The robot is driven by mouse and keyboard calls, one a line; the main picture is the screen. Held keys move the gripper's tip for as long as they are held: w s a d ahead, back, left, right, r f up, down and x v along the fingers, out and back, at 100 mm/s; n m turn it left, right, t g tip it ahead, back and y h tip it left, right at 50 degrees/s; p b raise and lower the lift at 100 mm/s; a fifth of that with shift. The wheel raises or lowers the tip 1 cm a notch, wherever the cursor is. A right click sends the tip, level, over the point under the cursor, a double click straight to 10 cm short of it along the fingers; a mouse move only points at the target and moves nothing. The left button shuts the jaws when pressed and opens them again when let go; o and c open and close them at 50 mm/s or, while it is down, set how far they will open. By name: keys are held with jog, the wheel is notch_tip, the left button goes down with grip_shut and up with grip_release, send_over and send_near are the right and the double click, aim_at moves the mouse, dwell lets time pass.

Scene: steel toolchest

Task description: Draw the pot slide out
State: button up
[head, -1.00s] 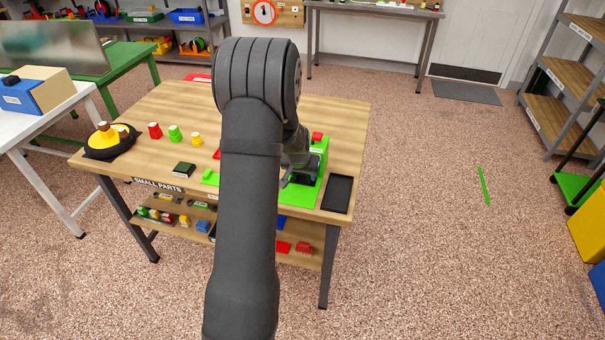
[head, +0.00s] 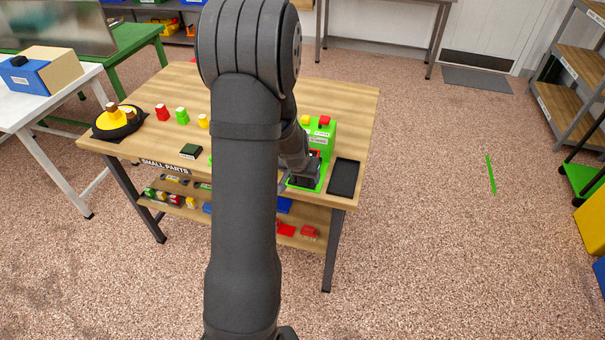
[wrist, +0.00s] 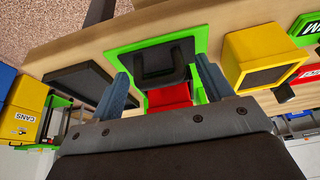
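A green unit (head: 325,135) with a red and a yellow block on top stands near the right end of the wooden table. A black handle (wrist: 160,62), which I take to be the pot slide's, shows against a green plate in the wrist view, with a red part (wrist: 168,97) beside it. My gripper (wrist: 162,70) is open, with one blue finger to each side of the handle and gaps visible between. In the head view my gripper (head: 299,180) is low in front of the green unit, partly behind my arm. Contact with the handle cannot be told.
A black tray (head: 344,177) lies right of the green unit at the table edge. A yellow box (wrist: 258,58) is close to one finger in the wrist view. Red, green and yellow pieces (head: 182,116) stand at the left. The table's back right is clear.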

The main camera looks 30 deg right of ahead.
jog(key=shift+r, duration=0.1)
jog(key=v, duration=1.7)
jog(key=x, duration=1.7)
jog(key=shift+r, duration=0.15)
dwell(0.4)
jog(key=v, duration=1.7)
jog(key=x, duration=1.8)
jog(key=shift+s+a, duration=0.1)
jog(key=w+d, duration=0.5)
jog(key=shift+w+d+r, duration=0.15)
jog(key=shift+w+d, duration=0.15)
jog(key=shift+d, duration=0.05)
jog(key=v, duration=1.7)
jog(key=shift+r, duration=0.15)
